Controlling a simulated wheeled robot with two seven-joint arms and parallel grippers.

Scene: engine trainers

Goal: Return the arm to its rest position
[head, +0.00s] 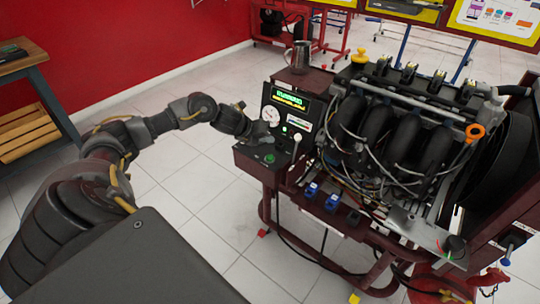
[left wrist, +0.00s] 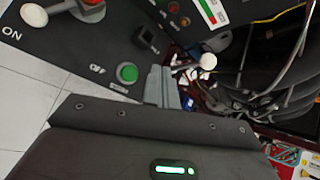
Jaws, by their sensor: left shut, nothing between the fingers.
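My left arm reaches in from the left in the head view. Its gripper (head: 262,138) is in front of the control panel (head: 283,97) of the engine trainer, above the ledge with a green button (head: 269,158). In the left wrist view the fingers (left wrist: 160,88) are together with nothing held. There the green button (left wrist: 127,73) shows just left of the fingers and a white round knob (left wrist: 208,61) to their right. I cannot tell whether the fingertips touch the panel. My right gripper is not in view.
The engine (head: 400,130) with hoses and cables fills the right side. A metal pitcher (head: 301,57) stands on top of the panel box. A wooden workbench (head: 30,70) is at the far left. Open tiled floor (head: 185,225) lies between my arm and the trainer.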

